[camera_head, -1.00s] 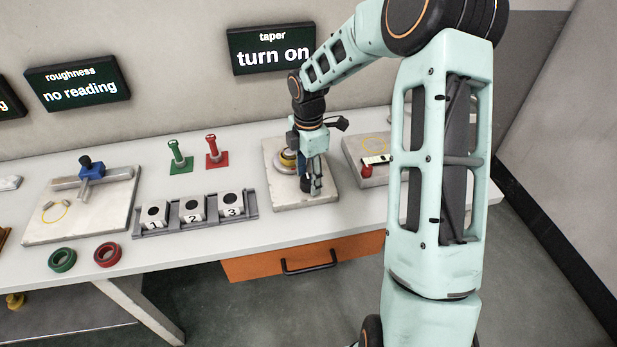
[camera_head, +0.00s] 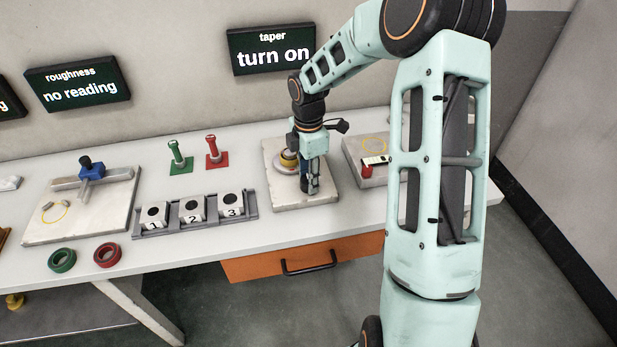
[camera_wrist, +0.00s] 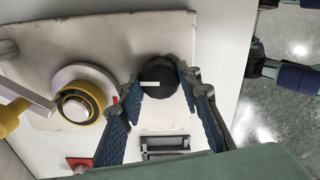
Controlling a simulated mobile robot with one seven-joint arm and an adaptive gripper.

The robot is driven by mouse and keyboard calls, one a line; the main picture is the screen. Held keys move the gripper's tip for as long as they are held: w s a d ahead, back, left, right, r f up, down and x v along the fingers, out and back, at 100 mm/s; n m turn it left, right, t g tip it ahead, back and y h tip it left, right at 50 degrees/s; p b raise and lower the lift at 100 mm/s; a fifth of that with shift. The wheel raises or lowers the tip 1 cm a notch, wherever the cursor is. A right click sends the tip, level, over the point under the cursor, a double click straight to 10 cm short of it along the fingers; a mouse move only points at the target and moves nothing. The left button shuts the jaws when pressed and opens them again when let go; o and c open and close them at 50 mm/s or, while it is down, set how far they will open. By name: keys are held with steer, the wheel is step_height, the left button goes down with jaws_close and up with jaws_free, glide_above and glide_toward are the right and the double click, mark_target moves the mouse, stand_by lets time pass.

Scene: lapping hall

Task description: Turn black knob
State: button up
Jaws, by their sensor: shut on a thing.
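The black knob (camera_wrist: 160,70) is round, with a white mark on its near side in the wrist view. It sits on a pale stone slab (camera_wrist: 100,35). My gripper (camera_wrist: 163,75) has its two blue-padded fingers closed on either side of the knob. In the head view my gripper (camera_head: 310,190) points down at the front of the slab (camera_head: 325,200) and hides most or all of the knob. The taper display (camera_head: 271,47) above reads "turn on".
A yellow-ringed round part (camera_wrist: 80,104) stands left of the knob in the wrist view. In the head view, a rack (camera_head: 195,218) with numbered blocks, a green post (camera_head: 179,157) and a red post (camera_head: 216,152) are to the left. Another slab is to the right.

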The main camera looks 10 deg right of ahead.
steer(key=m, duration=0.5)
steer(key=shift+b, duration=0.3)
steer(key=m, duration=0.4)
steer(key=shift+m+b, duration=0.3)
steer(key=shift+b, duration=0.1)
steer(key=m, duration=0.4)
steer(key=shift+m+b, duration=0.3)
steer(key=shift+b, duration=0.1)
steer(key=m, duration=0.5)
steer(key=shift+b, duration=0.3)
steer(key=m, duration=0.9)
steer(key=shift+r+m+p, duration=0.1)
steer(key=shift+m+p, duration=0.2)
steer(key=shift+p, duration=0.05)
steer(key=m+p, duration=0.1)
steer(key=m, duration=0.4)
steer(key=shift+m+p, duration=0.75)
steer(key=shift+m, duration=0.95)
